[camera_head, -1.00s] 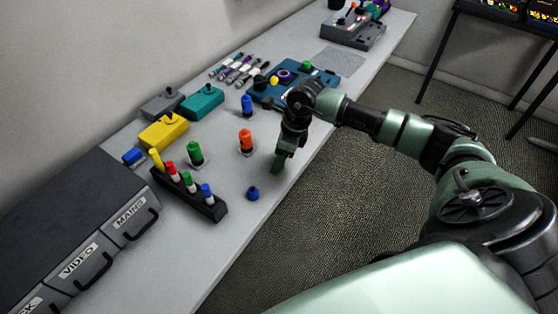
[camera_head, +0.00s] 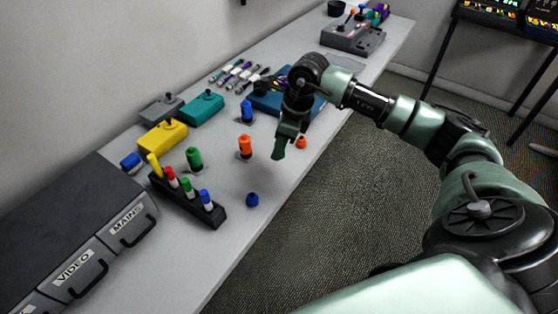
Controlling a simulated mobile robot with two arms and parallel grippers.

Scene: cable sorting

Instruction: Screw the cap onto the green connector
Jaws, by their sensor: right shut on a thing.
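The green connector (camera_head: 194,158) stands upright on the bench, behind the rack of coloured pens. My right gripper (camera_head: 280,148) points down above the bench's front part, to the right of the orange connector (camera_head: 245,146) and well apart from the green one. It is shut on a small green thing at its fingertips, which I take to be the green cap; the fingers hide most of it. A blue cap (camera_head: 252,200) and an orange cap (camera_head: 301,142) lie loose near the front edge. My left gripper is out of view.
A blue connector (camera_head: 247,111) stands behind the orange one. The pen rack (camera_head: 207,212) stands in front of the green connector. Yellow (camera_head: 162,136) and teal (camera_head: 202,107) boxes line the back. The bench between gripper and green connector holds the orange connector.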

